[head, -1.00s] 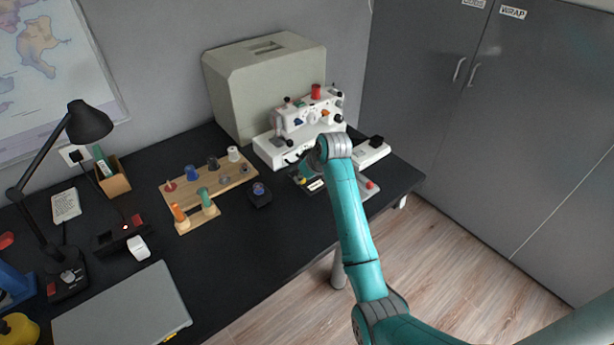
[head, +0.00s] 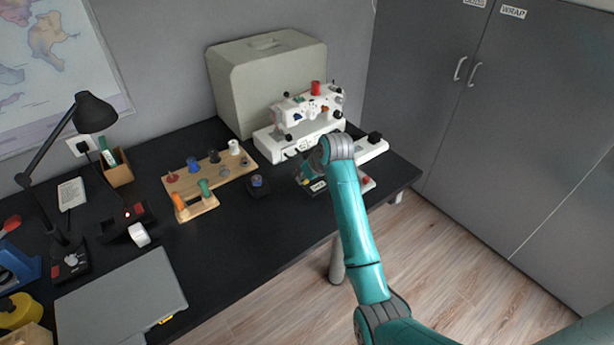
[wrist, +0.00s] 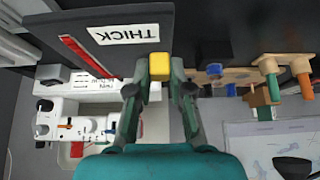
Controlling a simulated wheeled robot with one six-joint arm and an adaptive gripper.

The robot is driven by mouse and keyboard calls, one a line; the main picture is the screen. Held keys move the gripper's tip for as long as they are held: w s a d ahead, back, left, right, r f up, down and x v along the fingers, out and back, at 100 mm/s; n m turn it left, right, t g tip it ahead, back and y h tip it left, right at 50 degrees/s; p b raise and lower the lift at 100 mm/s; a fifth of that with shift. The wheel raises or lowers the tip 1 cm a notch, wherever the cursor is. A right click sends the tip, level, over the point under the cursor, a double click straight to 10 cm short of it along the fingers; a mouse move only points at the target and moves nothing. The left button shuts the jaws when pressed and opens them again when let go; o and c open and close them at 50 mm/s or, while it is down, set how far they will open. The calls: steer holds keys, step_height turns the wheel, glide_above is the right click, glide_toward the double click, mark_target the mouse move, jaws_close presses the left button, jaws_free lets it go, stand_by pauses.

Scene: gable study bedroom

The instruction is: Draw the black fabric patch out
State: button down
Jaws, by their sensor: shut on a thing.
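The black fabric patch (wrist: 58,27) fills the upper left of the wrist view as a flat dark sheet. It bears a white THICK label, a red strip and a yellow tab (wrist: 159,66) at its edge. My gripper (wrist: 159,80) is shut on the yellow tab, with a finger on each side. In the head view my gripper (head: 303,178) is low over the desk in front of the white sewing machine (head: 306,109), partly hiding the patch (head: 316,187). The machine also shows in the wrist view (wrist: 75,122). I cannot tell whether the patch touches the machine.
A wooden rack with spools (head: 212,175) and a small dark holder with a blue top (head: 258,187) stand left of my gripper. A grey-green case (head: 262,80) is behind the machine. The black desk (head: 250,250) is clear in front; its right edge is near.

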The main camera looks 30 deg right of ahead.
steer(key=a, duration=1.2)
steer(key=shift+s+a, duration=0.15)
steer(key=shift+s, duration=0.15)
stand_by(2.2)
steer(key=shift+r, duration=0.2)
steer(key=shift+r, duration=2.9)
steer(key=shift+s, duration=0.1)
